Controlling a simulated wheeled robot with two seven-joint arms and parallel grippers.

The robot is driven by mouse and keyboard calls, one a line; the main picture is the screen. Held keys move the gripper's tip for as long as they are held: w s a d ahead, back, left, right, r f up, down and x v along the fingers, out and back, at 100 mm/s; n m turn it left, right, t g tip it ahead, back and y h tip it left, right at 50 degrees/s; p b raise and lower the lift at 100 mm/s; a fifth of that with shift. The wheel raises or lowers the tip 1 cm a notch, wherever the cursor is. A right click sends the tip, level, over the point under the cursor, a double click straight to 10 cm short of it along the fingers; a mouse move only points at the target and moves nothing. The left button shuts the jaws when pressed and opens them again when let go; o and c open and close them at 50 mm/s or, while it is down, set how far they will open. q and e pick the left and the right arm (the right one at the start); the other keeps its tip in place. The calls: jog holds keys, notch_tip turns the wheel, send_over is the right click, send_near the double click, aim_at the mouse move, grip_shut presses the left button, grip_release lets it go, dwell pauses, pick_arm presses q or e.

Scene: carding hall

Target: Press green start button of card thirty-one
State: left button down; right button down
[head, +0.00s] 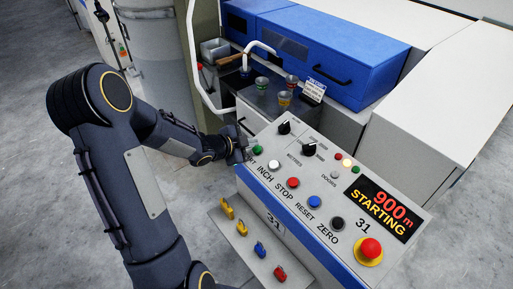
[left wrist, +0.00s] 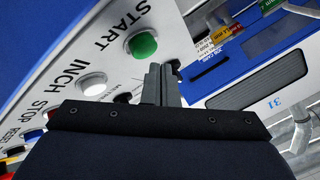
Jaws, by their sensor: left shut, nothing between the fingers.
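The control panel (head: 330,185) is a sloped light box with a blue front edge, marked 31. Its green start button (head: 257,149) sits at the panel's left end; in the left wrist view the green button (left wrist: 142,45) shows beside the word START. My left gripper (head: 243,151) is shut and empty at that end of the panel, close by the green button. In the left wrist view its fingertips (left wrist: 161,68) lie just below and right of the button; I cannot tell whether they touch it. The display (head: 383,209) reads 900 m STARTING. My right gripper is out of view.
White, red, blue and black buttons run along the panel, with a red emergency knob (head: 370,249) at its right end. A lower shelf (head: 228,232) carries yellow, blue and red items. Small cups (head: 284,98) stand behind, before a blue machine (head: 330,50).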

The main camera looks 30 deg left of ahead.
pick_arm(q)
jog(key=r+p, duration=0.2)
jog(key=s+r+p, duration=0.1)
jog(key=r+p, duration=0.1)
jog(key=shift+a+r, duration=0.2)
jog(key=shift+r, duration=0.15)
dwell(0.6)
jog(key=s+r+n+g+y, duration=0.2)
jog(key=s+r+n+y, duration=0.3)
jog(key=s+r+n, duration=0.4)
jog(key=s+d+r+n+g+h, duration=0.1)
jog(key=s+d+n+g+h, duration=0.1)
jog(key=s+d, duration=0.4)
jog(key=s+d+n+g+h, duration=0.1)
jog(key=s+d, duration=0.5)
jog(key=s, duration=0.6)
jog(key=shift+s+d+r+n+g+h, duration=0.15)
jog(key=shift+s+r+n+g+h, duration=0.2)
jog(key=shift+n+h, duration=0.6)
